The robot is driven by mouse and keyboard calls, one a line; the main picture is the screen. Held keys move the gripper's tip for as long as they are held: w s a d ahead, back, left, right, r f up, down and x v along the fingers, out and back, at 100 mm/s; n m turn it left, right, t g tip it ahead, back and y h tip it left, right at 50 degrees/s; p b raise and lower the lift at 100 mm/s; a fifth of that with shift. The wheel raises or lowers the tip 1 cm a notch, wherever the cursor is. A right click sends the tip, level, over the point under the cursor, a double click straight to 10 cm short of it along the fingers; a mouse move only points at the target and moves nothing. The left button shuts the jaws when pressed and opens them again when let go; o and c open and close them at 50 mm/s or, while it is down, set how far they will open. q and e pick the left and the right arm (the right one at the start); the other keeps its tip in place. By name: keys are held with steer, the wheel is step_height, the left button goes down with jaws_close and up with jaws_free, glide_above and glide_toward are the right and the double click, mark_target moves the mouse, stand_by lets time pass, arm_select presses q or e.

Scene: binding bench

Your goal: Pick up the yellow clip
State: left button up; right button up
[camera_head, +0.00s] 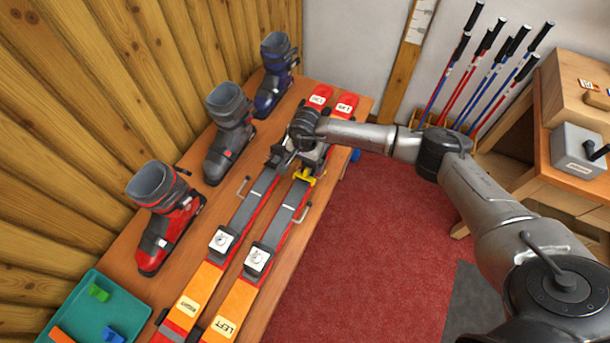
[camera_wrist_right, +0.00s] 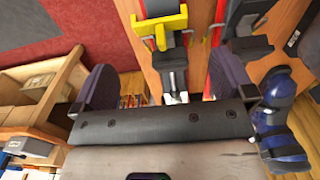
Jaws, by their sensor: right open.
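The yellow clip (camera_head: 305,177) sits at the binding of the right-hand ski (camera_head: 285,215), labelled LEFT, on the bench. In the right wrist view the clip (camera_wrist_right: 160,24) shows near the top, left of centre, by grey binding parts. My right gripper (camera_head: 297,153) is over the ski bindings, just behind the clip in the head view, and hides part of them. In the wrist view its two dark fingers (camera_wrist_right: 166,84) are wide apart with nothing held; the clip lies beyond them. My left gripper is not in view.
The other ski (camera_head: 240,210) lies alongside. Red (camera_head: 168,220), grey (camera_head: 230,132) and blue (camera_head: 275,75) boots stand along the wall side. A teal tray (camera_head: 130,307) holds coloured blocks at front left. Red carpet (camera_head: 370,240) lies right of the bench.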

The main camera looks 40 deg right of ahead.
mark_target(305, 173)
steer(key=shift+f, duration=1.6)
step_height(305, 173, down, 4)
steer(key=shift+f+p, duration=0.1)
steer(key=shift+p, duration=0.2)
steer(key=shift+f, duration=0.25)
steer(key=shift+c, duration=0.5)
steer(key=c, duration=0.6)
steer(key=shift+c, duration=1.1)
steer(key=shift+r, duration=0.1)
